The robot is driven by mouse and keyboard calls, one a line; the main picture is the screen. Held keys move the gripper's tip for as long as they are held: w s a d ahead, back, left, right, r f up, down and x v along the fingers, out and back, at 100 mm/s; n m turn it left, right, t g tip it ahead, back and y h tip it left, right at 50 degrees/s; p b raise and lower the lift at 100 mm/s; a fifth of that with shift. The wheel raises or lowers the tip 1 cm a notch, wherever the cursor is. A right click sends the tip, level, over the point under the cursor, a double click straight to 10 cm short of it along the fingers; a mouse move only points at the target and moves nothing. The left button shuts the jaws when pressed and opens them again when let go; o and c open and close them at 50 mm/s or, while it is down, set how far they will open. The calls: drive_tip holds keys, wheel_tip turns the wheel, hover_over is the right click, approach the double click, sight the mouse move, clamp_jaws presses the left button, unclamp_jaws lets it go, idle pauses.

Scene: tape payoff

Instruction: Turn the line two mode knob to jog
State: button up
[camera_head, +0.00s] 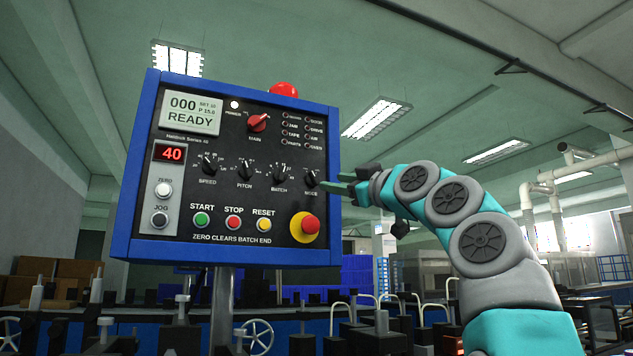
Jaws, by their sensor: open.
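A blue-framed control panel (124,215) stands left of centre. Four black knobs sit in a row across its middle: the speed knob (209,163), pitch knob (245,169), batch knob (281,174) and a rightmost knob (311,178). The rightmost label is too small to read surely and may say mode; its pointer setting is unclear. No line two marking is legible. My gripper (340,182) is open, its teal fingers pointing left at the panel's right edge, close to the rightmost knob in the picture. I see nothing between the fingers. Contact or depth cannot be judged.
The panel also holds a red main switch (258,123), a grey jog button (160,219), start (202,220), stop (234,223) and reset (264,224) buttons, and a red emergency button (309,224) below the rightmost knob. Machinery with a handwheel (257,335) fills the lower area.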

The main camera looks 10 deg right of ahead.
sight(316, 179)
drive_tip(key=p+x, duration=0.4)
drive_tip(key=x, duration=0.2)
drive_tip(key=shift+r, duration=0.25)
drive_tip(key=shift+w+a, duration=0.1)
drive_tip(key=shift+w, duration=0.25)
drive_tip(key=shift+f, duration=0.1)
clamp_jaws()
